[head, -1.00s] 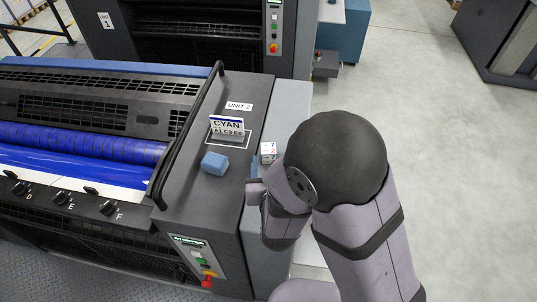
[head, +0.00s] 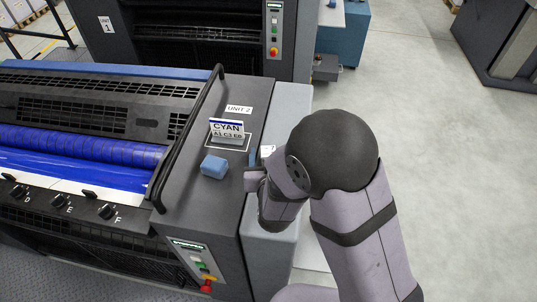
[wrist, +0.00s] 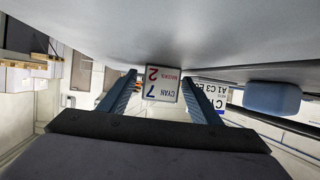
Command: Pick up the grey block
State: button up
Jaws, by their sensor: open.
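A light grey-white block (wrist: 162,84) has "CYAN" and numbers printed on it, upside down in the wrist view. No plain grey block shows. In the head view a small part of it (head: 267,151) shows at the right edge of the Unit 2 machine top, the rest hidden behind my arm. My gripper (wrist: 159,79) is open, its two blue fingers on either side of the block. Whether the fingers touch it, I cannot tell.
A blue block (head: 214,166) rests on the machine top, left of my gripper. A black handrail (head: 190,130) runs along the machine's left side.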

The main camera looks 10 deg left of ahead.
aim_at(268, 151)
jog(key=c, duration=1.1)
jog(key=shift+c, duration=0.2)
jog(key=shift+r, duration=0.15)
jog(key=shift+r, duration=4.85)
